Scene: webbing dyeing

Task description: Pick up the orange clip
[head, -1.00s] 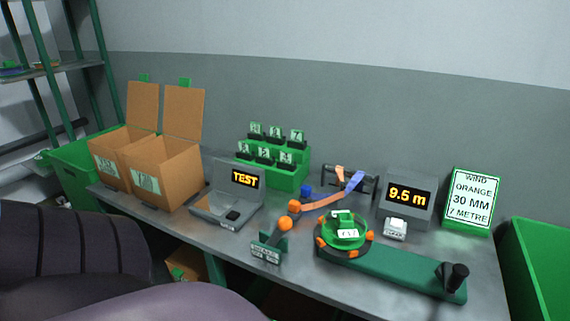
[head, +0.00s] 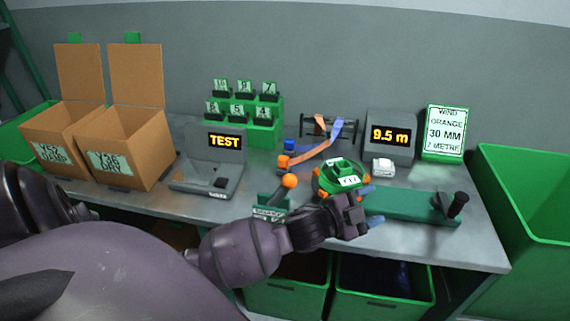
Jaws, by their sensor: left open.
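An orange block-like clip (head: 284,162) sits on the grey bench left of centre, at the near end of an orange webbing strip (head: 312,153). A blue clip (head: 290,145) sits just behind it. My left gripper (head: 370,206) is open, in front of the green round winder (head: 342,175) and over the near part of the bench. It hides part of the winder and its green base. It is apart from the orange clip, to its right and nearer to me. I see nothing between its fingers. My right gripper is not in view.
An orange-knobbed lever (head: 289,182) stands between the orange clip and my left arm. A rack holds orange and blue strips (head: 337,131). The TEST device (head: 207,178) is left, the 9.5 m display (head: 390,136) right. Green bins (head: 530,190) stand at the right and below.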

